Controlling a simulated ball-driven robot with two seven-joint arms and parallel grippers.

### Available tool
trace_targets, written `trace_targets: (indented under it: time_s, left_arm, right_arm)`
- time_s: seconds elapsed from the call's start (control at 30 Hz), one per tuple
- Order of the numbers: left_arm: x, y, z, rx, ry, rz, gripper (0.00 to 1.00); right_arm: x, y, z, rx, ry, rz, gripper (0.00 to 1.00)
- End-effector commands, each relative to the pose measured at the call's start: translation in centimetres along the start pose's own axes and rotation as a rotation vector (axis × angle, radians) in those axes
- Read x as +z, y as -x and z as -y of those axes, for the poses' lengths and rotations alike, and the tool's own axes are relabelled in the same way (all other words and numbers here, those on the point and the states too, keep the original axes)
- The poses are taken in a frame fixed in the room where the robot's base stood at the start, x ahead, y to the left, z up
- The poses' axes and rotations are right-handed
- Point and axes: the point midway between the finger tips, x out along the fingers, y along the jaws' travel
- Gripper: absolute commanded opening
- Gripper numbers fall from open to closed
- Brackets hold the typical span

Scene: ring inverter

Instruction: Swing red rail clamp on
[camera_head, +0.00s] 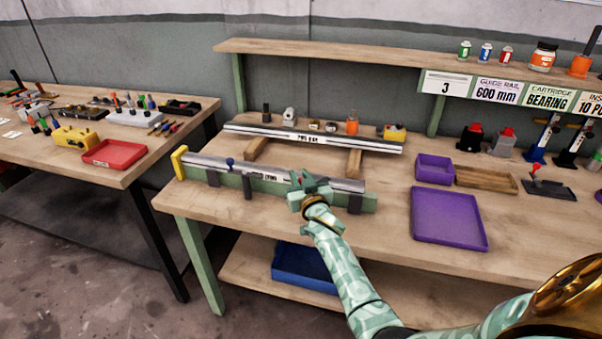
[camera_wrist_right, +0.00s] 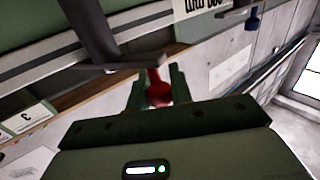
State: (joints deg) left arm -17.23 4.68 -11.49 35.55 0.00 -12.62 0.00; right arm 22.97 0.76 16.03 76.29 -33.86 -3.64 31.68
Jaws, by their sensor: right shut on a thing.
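A silver guide rail (camera_head: 265,174) with a printed label lies along a green fixture bar (camera_head: 265,189) at the front left of the bench. A blue clamp knob (camera_head: 230,162) stands at the rail's left part; a blue knob also shows in the right wrist view (camera_wrist_right: 253,21). My right gripper (camera_head: 303,182) is at the rail's right part. In the right wrist view, its fingers (camera_wrist_right: 155,92) are shut on the red clamp handle (camera_wrist_right: 158,90). The gripper mostly hides this clamp in the head view. My left gripper is not in view.
A second silver rail (camera_head: 315,137) lies on wooden blocks behind. Purple trays (camera_head: 449,218) stand to the right, with a wooden tray (camera_head: 485,180) behind. A yellow end stop (camera_head: 179,162) stands at the fixture's left end. A side table with a red tray (camera_head: 114,154) is at left.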

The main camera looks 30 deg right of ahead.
Motion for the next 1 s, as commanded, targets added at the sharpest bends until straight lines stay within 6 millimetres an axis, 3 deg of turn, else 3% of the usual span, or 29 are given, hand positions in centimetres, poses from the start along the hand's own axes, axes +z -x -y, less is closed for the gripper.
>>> trace_targets:
  time_s: [0.1, 0.33, 0.7, 1.0]
  left_arm:
    - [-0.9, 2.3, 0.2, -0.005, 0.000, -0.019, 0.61]
    - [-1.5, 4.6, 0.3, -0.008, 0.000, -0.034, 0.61]
    - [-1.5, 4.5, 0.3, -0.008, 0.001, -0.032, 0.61]
    - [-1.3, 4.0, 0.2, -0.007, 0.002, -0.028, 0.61]
  right_arm:
    - [-0.7, 0.4, -0.2, -0.077, 0.006, 0.004, 0.00]
    - [-0.4, 1.1, -0.5, -0.264, 0.009, 0.006, 0.00]
    - [0.3, 2.0, -0.7, -0.520, 0.004, 0.005, 0.00]
    - [0.2, 2.4, -0.7, -0.617, 0.001, 0.004, 0.00]
